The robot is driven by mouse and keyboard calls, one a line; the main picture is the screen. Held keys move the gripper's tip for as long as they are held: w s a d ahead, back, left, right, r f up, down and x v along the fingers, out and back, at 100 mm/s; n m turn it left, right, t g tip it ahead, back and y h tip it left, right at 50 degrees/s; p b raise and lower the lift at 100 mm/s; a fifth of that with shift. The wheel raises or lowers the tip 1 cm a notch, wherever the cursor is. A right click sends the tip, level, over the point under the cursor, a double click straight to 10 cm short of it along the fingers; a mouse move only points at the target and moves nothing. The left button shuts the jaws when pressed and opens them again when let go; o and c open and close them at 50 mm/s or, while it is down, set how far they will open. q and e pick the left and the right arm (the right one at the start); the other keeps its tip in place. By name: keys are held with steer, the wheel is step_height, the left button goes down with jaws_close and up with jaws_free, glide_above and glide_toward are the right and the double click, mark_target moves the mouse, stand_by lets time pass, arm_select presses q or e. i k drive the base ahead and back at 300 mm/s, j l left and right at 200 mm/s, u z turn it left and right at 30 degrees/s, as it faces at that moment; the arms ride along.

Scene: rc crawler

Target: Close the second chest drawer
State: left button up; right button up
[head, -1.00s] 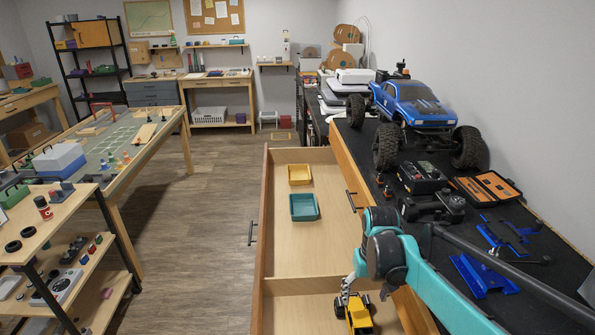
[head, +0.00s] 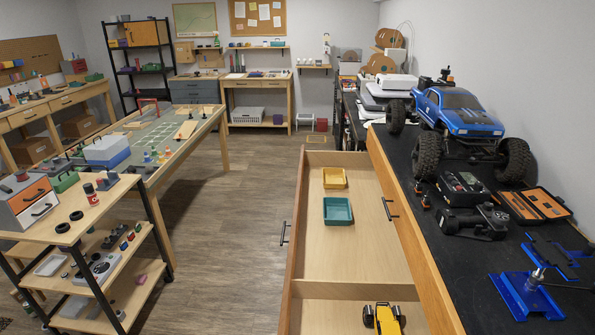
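The open chest drawer (head: 384,257) sticks out to the left from under the black-topped chest on the right. It has a light wood bottom, a divider across it and a dark handle (head: 284,232) on its left-facing front. A yellow tray (head: 334,178) and a teal tray (head: 338,211) lie in its far compartment. A yellow toy vehicle (head: 383,319) with black wheels lies in the near compartment, cut off by the bottom edge. Another dark handle (head: 390,209) is on the chest face above the drawer. Neither gripper shows in the head view.
On the chest's black top (head: 440,262) stand a blue RC crawler (head: 460,112), a black controller (head: 475,222), an orange tool case (head: 535,204) and a blue stand (head: 524,295). A shelf cart (head: 98,255) stands at the left. The floor (head: 225,215) left of the drawer is clear.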

mark_target(332, 271)
steer(key=j+z, duration=0.15)
steer(key=j, duration=0.25)
steer(key=k+j+z, duration=0.15)
steer(key=j, duration=0.25)
steer(key=j+z, duration=0.1)
steer(key=j, duration=0.3)
steer(key=k+j+z, duration=0.15)
steer(key=j, duration=0.2)
steer(key=i+j+z, duration=0.7)
steer(key=i+j, duration=0.1)
